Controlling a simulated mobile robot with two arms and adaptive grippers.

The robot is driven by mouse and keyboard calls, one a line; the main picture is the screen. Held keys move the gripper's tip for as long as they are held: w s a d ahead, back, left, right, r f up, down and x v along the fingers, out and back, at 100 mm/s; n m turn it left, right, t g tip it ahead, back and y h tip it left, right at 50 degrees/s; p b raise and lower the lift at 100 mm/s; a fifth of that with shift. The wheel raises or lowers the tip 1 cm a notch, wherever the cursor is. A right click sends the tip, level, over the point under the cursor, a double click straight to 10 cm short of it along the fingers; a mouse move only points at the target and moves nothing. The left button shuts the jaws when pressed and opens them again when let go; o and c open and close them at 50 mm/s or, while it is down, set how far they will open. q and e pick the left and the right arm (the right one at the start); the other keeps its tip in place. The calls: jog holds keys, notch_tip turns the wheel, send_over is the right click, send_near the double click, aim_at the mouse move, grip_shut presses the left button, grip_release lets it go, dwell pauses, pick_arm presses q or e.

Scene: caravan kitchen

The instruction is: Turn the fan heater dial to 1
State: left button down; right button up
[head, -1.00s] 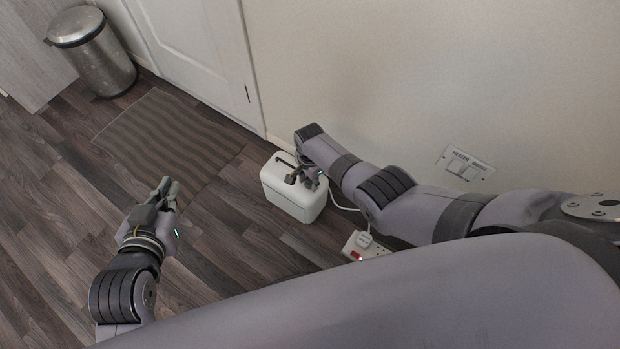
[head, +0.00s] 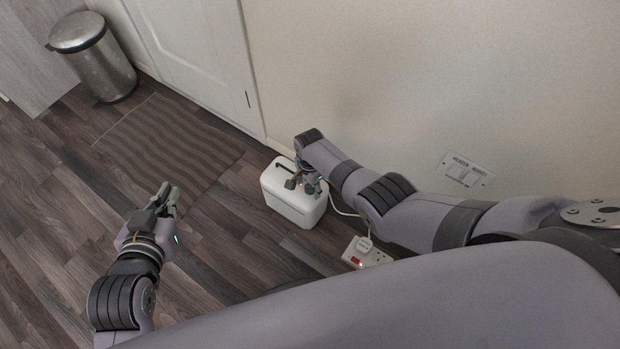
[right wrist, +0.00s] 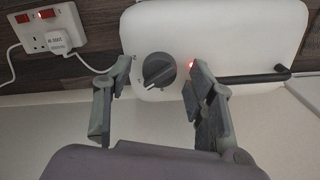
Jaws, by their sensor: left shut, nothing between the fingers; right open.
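The white fan heater (head: 290,205) stands on the floor by the wall in the head view. In the right wrist view its top (right wrist: 222,25) fills the upper middle, with a round grey dial (right wrist: 159,71) and a small red light beside it. My right gripper (right wrist: 160,85) is open, its fingers on either side of the dial and apart from it. In the head view my right gripper (head: 303,186) is over the heater's top and hides the dial. My left gripper (head: 166,196) is shut and empty above the floor.
A socket block (head: 367,253) with a lit red switch and a white plug lies beside the heater, joined by a white cable. A dark handle (right wrist: 240,78) sits on the heater's top. A metal bin (head: 92,55) and striped mat (head: 165,140) are further off.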

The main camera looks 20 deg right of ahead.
notch_tip(320, 180, up, 12)
dwell(0.7)
jog(key=shift+f, duration=0.1)
dwell(0.3)
